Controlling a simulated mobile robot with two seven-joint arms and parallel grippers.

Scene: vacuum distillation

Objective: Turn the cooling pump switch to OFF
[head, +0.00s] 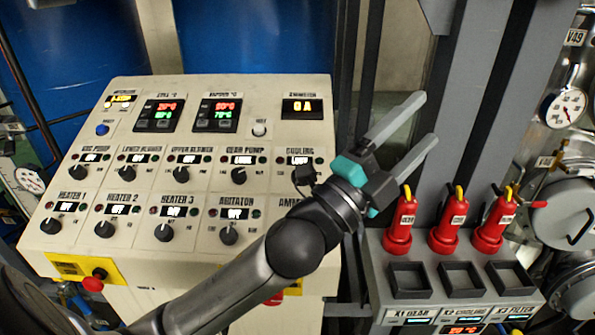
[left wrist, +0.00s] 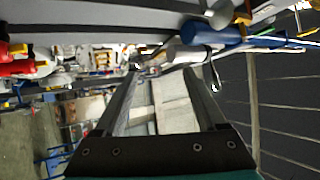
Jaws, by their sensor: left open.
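The cooling pump switch (head: 303,175) is a black knob under the "COOLING" label, in the upper row at the right end of the cream control panel (head: 190,92). Its small display is lit, but I cannot read it surely. My left gripper (head: 430,118) is open and empty, to the right of the panel and pointing up and right, away from the switch. Its wrist is close to the switch in the picture, and my arm hides the lower right of the panel. In the left wrist view, the two fingers (left wrist: 163,72) are apart with nothing between them. My right gripper is not in view.
Other knobs, such as the gear pump knob (head: 238,175) and agitator knob (head: 229,236), sit close by. A red button (head: 92,283) is at the lower left. Red extinguisher-like bottles (head: 445,230) stand on a grey unit at right. A grey post (head: 470,100) rises behind the gripper.

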